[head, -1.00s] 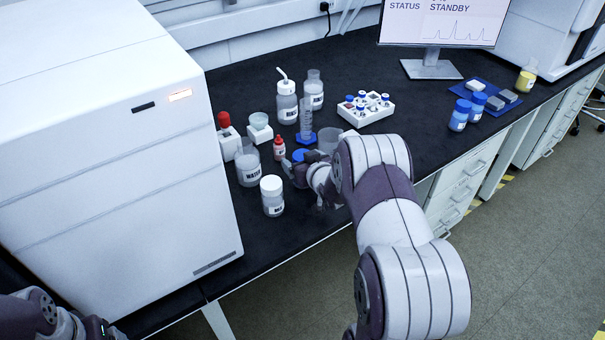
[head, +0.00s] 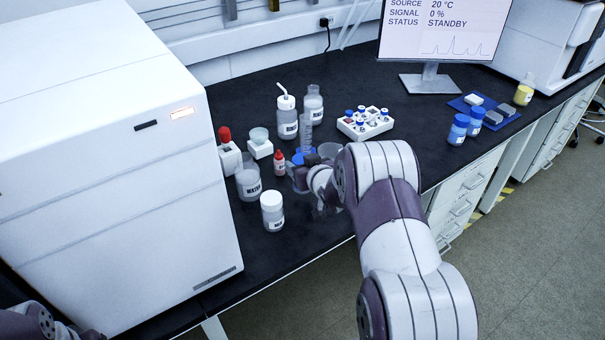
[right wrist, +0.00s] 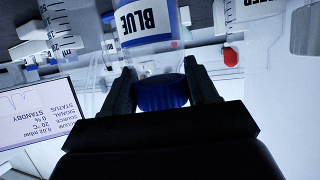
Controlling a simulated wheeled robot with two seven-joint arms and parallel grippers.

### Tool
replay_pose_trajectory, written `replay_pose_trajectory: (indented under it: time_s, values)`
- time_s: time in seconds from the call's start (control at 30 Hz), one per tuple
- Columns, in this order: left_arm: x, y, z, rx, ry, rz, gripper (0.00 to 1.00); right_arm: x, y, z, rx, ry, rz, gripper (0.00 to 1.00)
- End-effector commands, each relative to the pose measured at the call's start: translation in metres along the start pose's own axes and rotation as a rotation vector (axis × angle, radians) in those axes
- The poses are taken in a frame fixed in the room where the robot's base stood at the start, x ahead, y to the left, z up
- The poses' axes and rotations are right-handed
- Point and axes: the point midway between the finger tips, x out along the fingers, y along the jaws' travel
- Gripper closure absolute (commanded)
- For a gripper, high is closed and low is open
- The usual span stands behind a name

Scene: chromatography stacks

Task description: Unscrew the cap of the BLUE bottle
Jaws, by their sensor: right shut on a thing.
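The bottle labelled BLUE (right wrist: 145,22) shows in the right wrist view, upside down in the picture, with clear walls and a blue cap (right wrist: 162,93). My right gripper (right wrist: 158,78) has one dark finger on each side of the cap and is shut on it. In the head view my right gripper (head: 302,177) is low over the bench among the bottles. It and the arm hide most of the blue bottle there. The left arm shows only in the lower left corner of the head view, and its gripper is out of frame.
A small red-capped bottle (head: 279,162) stands behind. A white vial rack (head: 352,131) is farther right. A large white instrument (head: 110,190) bounds the left side.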

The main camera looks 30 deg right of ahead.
Motion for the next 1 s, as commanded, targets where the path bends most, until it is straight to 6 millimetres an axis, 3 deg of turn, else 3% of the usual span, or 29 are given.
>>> replay_pose_trajectory:
  time_s: [0.43, 0.6, 0.87, 0.9, 1.0]
  values:
    - [-0.022, 0.000, -0.003, 0.000, 0.000, 0.000, 0.21, -0.055, 0.093, -0.046, 0.001, 0.002, 0.004, 0.79]
    - [-0.024, 0.000, -0.003, 0.000, 0.000, 0.000, 0.21, -0.064, 0.108, -0.052, 0.000, 0.002, 0.001, 0.79]
    - [-0.024, 0.000, -0.003, 0.000, 0.000, 0.000, 0.21, -0.065, 0.110, -0.052, 0.000, 0.002, 0.000, 0.79]
    - [-0.024, 0.000, -0.003, 0.000, 0.000, 0.000, 0.21, -0.064, 0.110, -0.052, 0.000, 0.002, 0.000, 0.48]
    - [-0.024, 0.000, -0.003, 0.000, 0.000, 0.000, 0.21, -0.064, 0.110, -0.052, 0.000, 0.002, 0.000, 0.81]
